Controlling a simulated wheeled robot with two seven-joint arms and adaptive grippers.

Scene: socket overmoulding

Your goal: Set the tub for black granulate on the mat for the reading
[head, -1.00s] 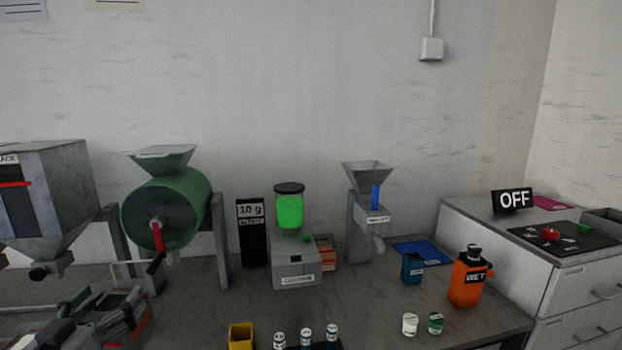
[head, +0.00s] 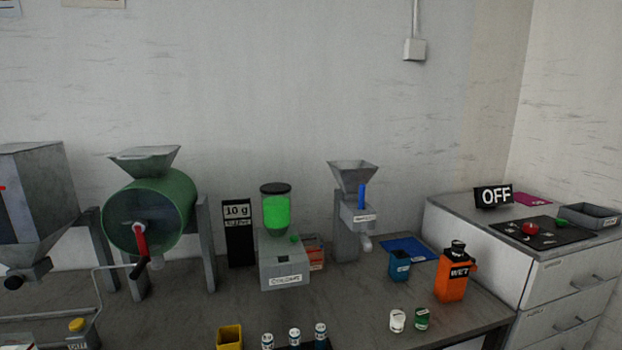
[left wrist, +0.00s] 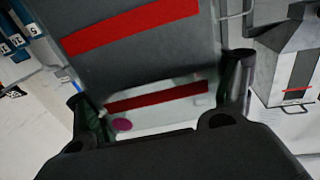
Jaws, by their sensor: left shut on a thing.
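In the left wrist view, my left gripper (left wrist: 160,88) has its two dark fingers on either side of a pale grey thing with a red band (left wrist: 155,98), and is shut on it. This may be the tub for black granulate; no label on it can be read. A magenta spot shows low on it. A larger dark grey surface with a red band (left wrist: 130,28) fills the view above it. In the head view neither gripper shows clearly. A blue mat (head: 418,242) lies on the bench and a magenta mat (head: 533,199) on the cabinet; which is for the reading I cannot tell.
A blue tub (head: 400,266) and an orange WET bottle (head: 454,282) stand near the blue mat. A yellow tub (head: 229,338) and several small vials stand at the front. A green drum (head: 150,210) and a grey hopper (head: 35,200) stand left. An OFF sign (head: 493,196) stands on the cabinet.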

